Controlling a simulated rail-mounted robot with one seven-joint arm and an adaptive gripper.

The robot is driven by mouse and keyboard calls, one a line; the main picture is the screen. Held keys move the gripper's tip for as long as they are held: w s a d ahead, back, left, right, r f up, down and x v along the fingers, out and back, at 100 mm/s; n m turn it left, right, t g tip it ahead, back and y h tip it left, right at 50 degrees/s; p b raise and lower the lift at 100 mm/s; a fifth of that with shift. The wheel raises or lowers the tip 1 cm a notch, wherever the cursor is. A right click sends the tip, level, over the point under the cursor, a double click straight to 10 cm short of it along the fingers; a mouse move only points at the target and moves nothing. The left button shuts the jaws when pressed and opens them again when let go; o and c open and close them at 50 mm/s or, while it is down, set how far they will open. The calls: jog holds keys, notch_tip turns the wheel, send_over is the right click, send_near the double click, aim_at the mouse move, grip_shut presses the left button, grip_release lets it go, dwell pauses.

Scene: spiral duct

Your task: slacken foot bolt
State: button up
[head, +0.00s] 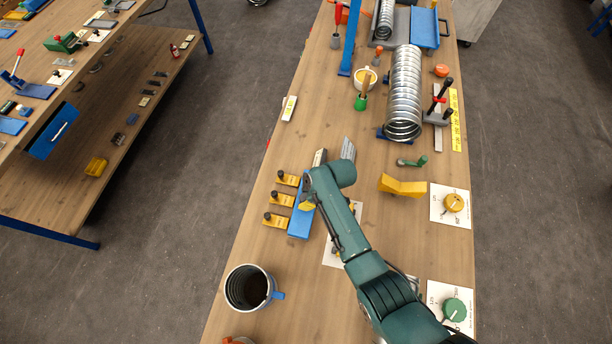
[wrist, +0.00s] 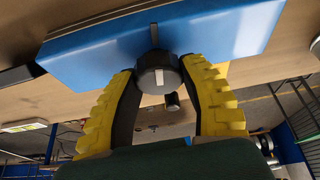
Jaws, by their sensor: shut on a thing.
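A blue block (head: 300,222) lies on the bench, and its blue face (wrist: 90,58) fills the top of the wrist view. A black round knob (wrist: 157,75) with a pale mark, apparently the foot bolt, sits at that face. My gripper (wrist: 158,70) has its yellow-padded fingers closed on both sides of the knob. In the head view my gripper (head: 307,205) is at the right side of the block, and my arm hides the knob. A smaller dark cylinder (wrist: 172,101) shows just beyond the knob.
Yellow tabs with black knobs (head: 279,199) line the block's left side. A yellow angled block (head: 402,186) and dial cards (head: 452,205) lie right. Bare wood lies behind the tabs.

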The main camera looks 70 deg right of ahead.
jog(key=shift+f+n, duration=0.15)
jog(key=shift+n, duration=0.45)
jog(key=shift+a+y, duration=0.1)
jog(key=shift+y, duration=0.2)
jog(key=o, duration=1.2)
jog(key=v, duration=1.2)
jog(key=shift+w, duration=0.1)
